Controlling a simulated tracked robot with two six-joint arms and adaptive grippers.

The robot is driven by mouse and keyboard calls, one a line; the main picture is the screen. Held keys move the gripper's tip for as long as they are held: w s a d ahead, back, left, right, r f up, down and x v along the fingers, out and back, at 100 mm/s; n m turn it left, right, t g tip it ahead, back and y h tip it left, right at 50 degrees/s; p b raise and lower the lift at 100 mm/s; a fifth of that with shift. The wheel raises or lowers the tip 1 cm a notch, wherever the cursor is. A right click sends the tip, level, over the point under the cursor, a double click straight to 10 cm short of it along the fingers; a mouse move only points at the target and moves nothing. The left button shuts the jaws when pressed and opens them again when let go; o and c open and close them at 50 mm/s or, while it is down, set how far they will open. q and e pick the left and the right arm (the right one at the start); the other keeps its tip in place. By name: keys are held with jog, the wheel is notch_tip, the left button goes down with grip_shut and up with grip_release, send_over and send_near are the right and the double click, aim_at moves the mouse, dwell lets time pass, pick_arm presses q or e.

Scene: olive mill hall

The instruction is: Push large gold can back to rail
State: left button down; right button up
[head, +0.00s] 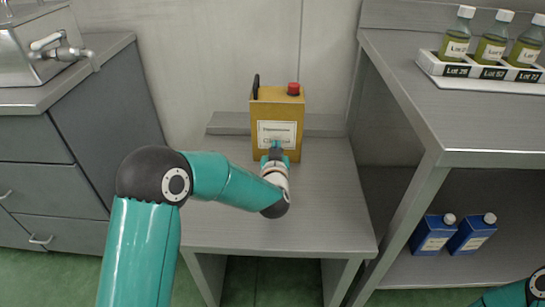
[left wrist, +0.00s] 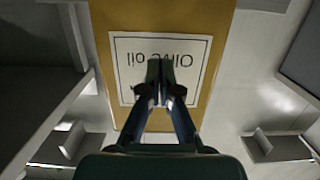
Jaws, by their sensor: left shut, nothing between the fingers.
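The large gold can (head: 277,110), with a red cap, a dark handle and a white label, stands upright on the low grey metal table (head: 320,205). The low rail (head: 325,125) runs along the table's back edge, behind the can; I cannot tell whether they touch. My left gripper (head: 275,152) is shut and empty, at the lower front of the can. In the left wrist view the gold can (left wrist: 160,18) fills the middle, its "Olive oil" label upside down. The shut fingertips (left wrist: 160,68) are over the label, touching or very close. My right gripper is out of view.
A grey shelf unit (head: 440,120) stands at the right, with a rack (head: 480,68) of green-gold bottles on top and two blue cans (head: 450,234) below. A grey cabinet (head: 75,130) with a steel tap vessel (head: 40,45) stands at the left. The table's front is clear.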

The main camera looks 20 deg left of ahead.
aim_at(277, 138)
pick_arm(q)
jog(key=shift+w, duration=0.1)
jog(key=shift+r+p+x, duration=0.15)
jog(key=shift+r+x, duration=0.05)
jog(key=shift+x, duration=1)
jog(key=shift+r+p+x, duration=0.15)
jog(key=shift+x, duration=1)
jog(key=shift+f+b+v, duration=0.2)
jog(key=shift+b+v, duration=0.05)
jog(key=shift+v, duration=0.9)
jog(key=shift+f+b+v, duration=0.15)
jog(key=shift+b+v, duration=0.15)
jog(key=shift+v, duration=0.85)
jog(key=shift+f+b+v, duration=0.2)
jog(key=shift+b+v, duration=0.05)
jog(key=shift+v, duration=0.9)
